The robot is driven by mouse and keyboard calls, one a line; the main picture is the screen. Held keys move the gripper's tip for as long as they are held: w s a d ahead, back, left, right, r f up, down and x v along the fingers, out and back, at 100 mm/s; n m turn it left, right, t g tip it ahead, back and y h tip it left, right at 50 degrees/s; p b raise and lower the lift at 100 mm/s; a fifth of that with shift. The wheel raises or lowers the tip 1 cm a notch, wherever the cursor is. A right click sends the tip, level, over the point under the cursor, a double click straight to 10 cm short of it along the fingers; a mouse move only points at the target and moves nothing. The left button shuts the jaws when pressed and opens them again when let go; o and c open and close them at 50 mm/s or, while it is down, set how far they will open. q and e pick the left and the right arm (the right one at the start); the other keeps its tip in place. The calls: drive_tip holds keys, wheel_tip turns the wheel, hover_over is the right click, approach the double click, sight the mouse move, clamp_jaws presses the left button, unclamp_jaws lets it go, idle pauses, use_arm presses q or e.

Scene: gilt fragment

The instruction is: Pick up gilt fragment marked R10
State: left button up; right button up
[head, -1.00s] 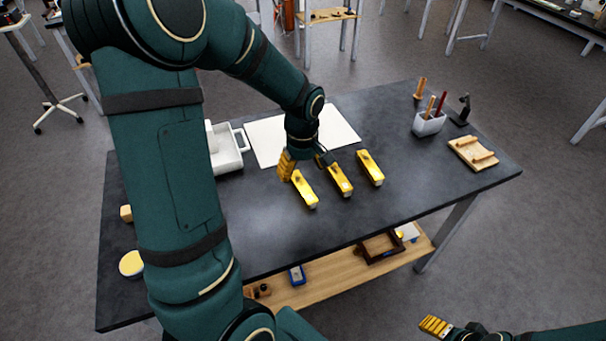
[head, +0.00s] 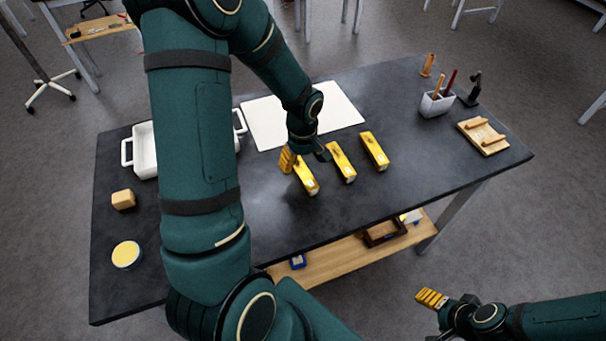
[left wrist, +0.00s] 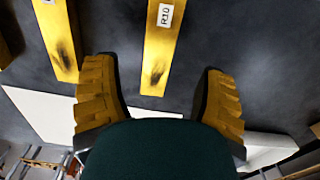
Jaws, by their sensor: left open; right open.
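Three gilt fragments lie side by side on the dark table. In the left wrist view, the one marked R10 (left wrist: 160,45) has a white label, and its dark-spotted end points toward the space between my fingers. It matches the leftmost bar (head: 307,178) in the head view. The middle bar (head: 342,163) and the right bar (head: 374,151) lie to its right. My left gripper (head: 304,158) is open at the far end of R10; its fingers also show in the left wrist view (left wrist: 165,96). Contact cannot be told. My right gripper (head: 432,298) is open and empty, off the table's front.
A white sheet (head: 345,105) lies behind the fragments. A white tray (head: 143,152), a wooden block (head: 123,200) and a round yellow-topped container (head: 127,254) are on the left. A tool cup (head: 432,105) and wooden rack (head: 483,136) stand right. The front middle is clear.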

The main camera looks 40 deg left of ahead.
sight(303, 171)
use_arm(q)
wheel_tip(303, 171, down, 5)
drive_tip(key=shift+w+a+f+b, duration=0.1)
drive_tip(key=shift+w+b, duration=0.05)
drive_tip(key=shift+b, duration=0.2)
clamp_jaws()
